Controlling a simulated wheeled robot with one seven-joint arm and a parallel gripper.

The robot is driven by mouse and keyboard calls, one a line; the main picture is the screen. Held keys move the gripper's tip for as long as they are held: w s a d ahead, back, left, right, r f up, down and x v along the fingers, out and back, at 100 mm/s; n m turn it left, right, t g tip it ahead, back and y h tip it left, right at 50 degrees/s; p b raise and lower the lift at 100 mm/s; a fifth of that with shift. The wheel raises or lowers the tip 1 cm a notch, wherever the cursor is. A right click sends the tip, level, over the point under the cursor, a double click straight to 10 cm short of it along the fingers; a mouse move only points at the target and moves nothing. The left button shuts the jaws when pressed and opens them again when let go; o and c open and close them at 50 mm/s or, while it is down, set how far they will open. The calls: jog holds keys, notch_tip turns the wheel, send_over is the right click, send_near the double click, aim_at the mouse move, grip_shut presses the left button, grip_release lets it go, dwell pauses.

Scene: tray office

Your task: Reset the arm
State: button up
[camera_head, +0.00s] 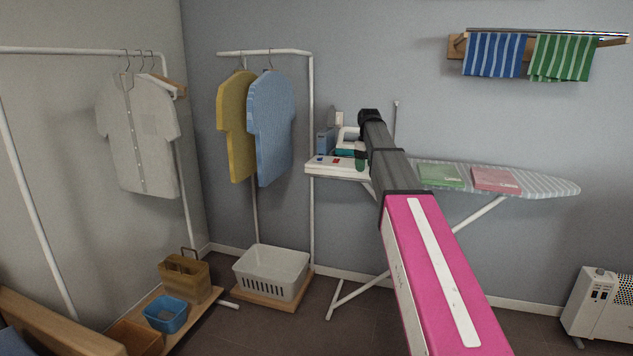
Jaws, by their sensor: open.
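My arm stretches from the lower right up toward the back wall, with a pink section near me and a dark grey section beyond it. My gripper (370,115) is the small black end of the arm, held out above the left end of the ironing board (550,185). It is open, and I see nothing held in it. Its separate fingers are too small and dark to make out. The arm covers part of the board and its legs.
A white shelf (335,171) with small items is left of the arm. Green (441,175) and pink (496,180) folded items lie on the board. Clothes racks (311,110) and a white basket (271,272) stand left. A heater (600,305) is right. Striped towels (493,55) hang above.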

jog(key=s+f+m, duration=0.2)
jog(key=s+f, duration=0.5)
jog(key=f, duration=0.4)
jog(key=s+f+m, duration=0.2)
jog(key=s+f, duration=0.5)
jog(key=f, duration=0.4)
jog(key=s+f+m, duration=0.4)
jog(key=s+f, duration=1.3)
jog(key=s, duration=0.3)
jog(key=shift+s+m, duration=0.35)
jog(key=shift+m, duration=0.05)
